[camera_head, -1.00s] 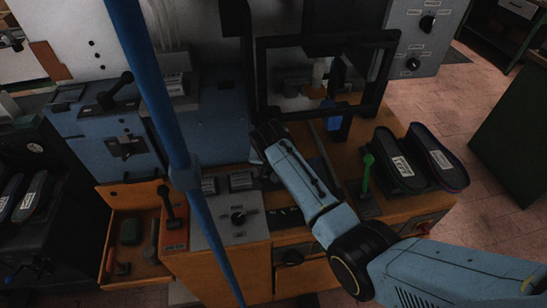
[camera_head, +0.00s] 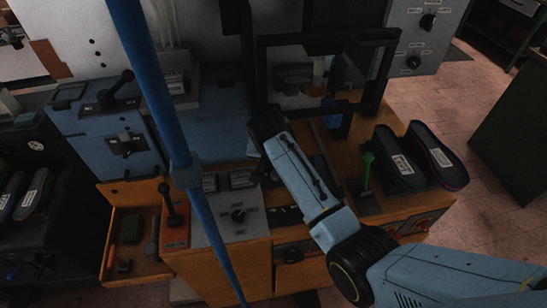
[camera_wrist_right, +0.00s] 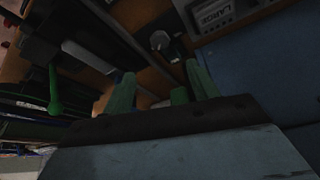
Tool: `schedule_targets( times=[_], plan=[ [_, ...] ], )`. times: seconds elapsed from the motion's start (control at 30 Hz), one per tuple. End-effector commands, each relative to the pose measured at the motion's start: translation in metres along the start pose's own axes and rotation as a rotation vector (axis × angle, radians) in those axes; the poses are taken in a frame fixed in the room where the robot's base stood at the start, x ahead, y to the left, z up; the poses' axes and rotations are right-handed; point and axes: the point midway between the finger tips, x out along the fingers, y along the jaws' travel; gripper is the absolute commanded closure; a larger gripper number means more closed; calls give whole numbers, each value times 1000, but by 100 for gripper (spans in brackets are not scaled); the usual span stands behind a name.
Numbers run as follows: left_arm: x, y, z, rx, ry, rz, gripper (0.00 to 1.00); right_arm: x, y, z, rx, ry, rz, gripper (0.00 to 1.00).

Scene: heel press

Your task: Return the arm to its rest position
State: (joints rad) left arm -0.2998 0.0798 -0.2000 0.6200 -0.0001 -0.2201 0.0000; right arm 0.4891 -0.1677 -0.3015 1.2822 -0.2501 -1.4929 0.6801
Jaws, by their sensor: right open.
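My right arm (camera_head: 300,175) is light blue and enters from the lower right in the head view. The fingers are hidden in the head view. In the right wrist view my right gripper (camera_wrist_right: 160,88) shows two green fingers spread apart with nothing held between them. The bench front lies beyond the fingers, and I cannot tell how far away it is. My left gripper is not in view.
A green lever (camera_head: 367,172) and dark soles (camera_head: 398,165) sit right of the arm. A black press frame (camera_head: 345,120) stands behind it. A blue pole (camera_head: 165,120) crosses the left side. An open drawer (camera_head: 135,265) juts out at lower left.

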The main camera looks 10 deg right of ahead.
Motion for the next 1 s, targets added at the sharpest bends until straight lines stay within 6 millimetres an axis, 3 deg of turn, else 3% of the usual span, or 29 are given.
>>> schedule_targets(
  times=[0.27, 0.37, 0.53, 0.67, 0.8, 1.0],
  plan=[
    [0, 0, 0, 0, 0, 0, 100, 1, 2, 2, -1, -2, -1, 41],
    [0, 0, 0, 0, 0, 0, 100, 6, 12, 15, -12, -16, -9, 41],
    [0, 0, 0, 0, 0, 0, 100, 14, 57, 67, -69, -55, -43, 41],
    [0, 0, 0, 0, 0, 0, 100, 7, 101, 114, -142, -75, -71, 41],
    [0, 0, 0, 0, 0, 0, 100, -14, 145, 160, -232, -84, -95, 41],
    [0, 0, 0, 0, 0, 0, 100, -45, 182, 198, -334, -81, -116, 41]
  ],
)
